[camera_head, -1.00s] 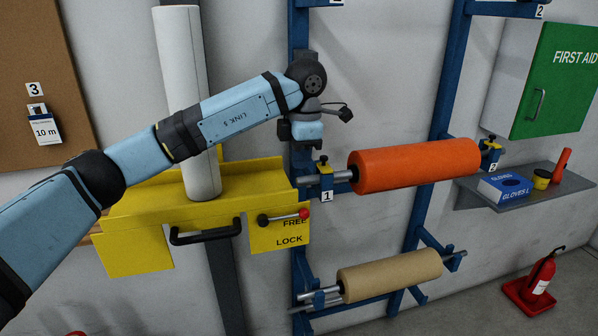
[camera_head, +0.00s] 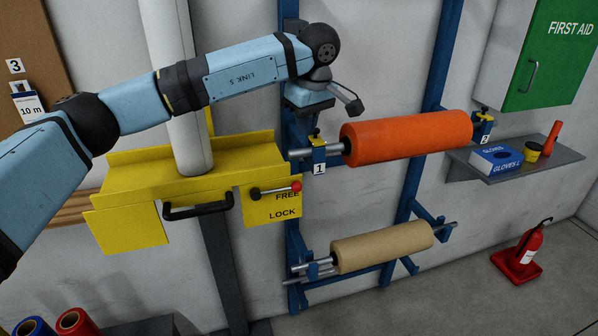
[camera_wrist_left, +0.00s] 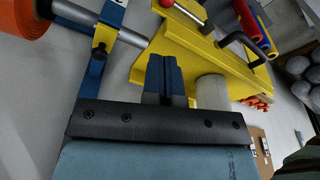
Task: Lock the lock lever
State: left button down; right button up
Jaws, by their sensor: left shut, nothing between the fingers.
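In the head view the left wrist hangs above and right of the lever, and the fingertips are hard to make out. My right gripper is not in view.
A black handle (camera_head: 198,208) sticks out left of the lever on the yellow carriage (camera_head: 125,228). A white column (camera_head: 170,80) rises behind my arm. The orange roll (camera_head: 405,137) on the blue rack stands close to the right of my wrist. Free space lies below the plate.

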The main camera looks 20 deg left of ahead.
pick_arm(q)
jog(key=m, duration=0.3)
jog(key=shift+w+d+r+m, duration=0.15)
jog(key=shift+w+m, duration=0.15)
jog(key=shift+m, duration=0.1)
jog(key=p, duration=0.2)
send_over(279, 190)
jog(key=w+d, duration=0.4)
notch_tip(279, 190, down, 9)
jog(key=shift+w+d+f, duration=0.1)
jog(key=f+p, duration=0.1)
jog(key=f, duration=0.1)
jog(key=s+f, duration=0.1)
jog(key=f, duration=0.1)
jog(key=shift+p, duration=0.35)
jog(key=shift+f, duration=0.2)
